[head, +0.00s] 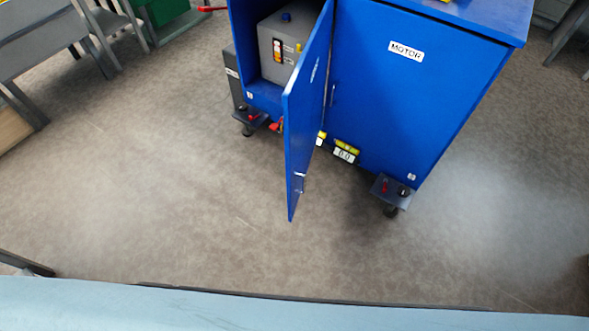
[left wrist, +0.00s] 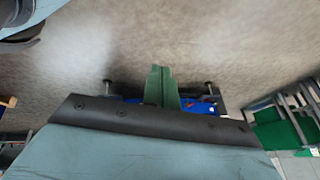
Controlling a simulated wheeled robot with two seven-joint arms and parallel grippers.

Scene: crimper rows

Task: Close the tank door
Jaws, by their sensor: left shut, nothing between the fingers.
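The tank door (head: 307,110) is a blue panel on the left half of a blue cabinet on casters. It stands swung open, jutting out toward me, with its edge nearly facing the head camera. Behind it the left compartment is open, and a grey tank (head: 278,45) with a blue cap stands inside. My left gripper (left wrist: 161,70) shows in the left wrist view with its green fingers together and empty. Parts of the blue cabinet (left wrist: 132,100) show behind the fingers there, mostly hidden by my wrist. The head view shows neither gripper.
The closed motor door (head: 415,95) fills the cabinet's right half. Casters (head: 391,194) stick out at its base. Grey racks (head: 60,40) stand at the upper left, with a green bin (head: 165,12) behind. The floor in front of the cabinet is clear.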

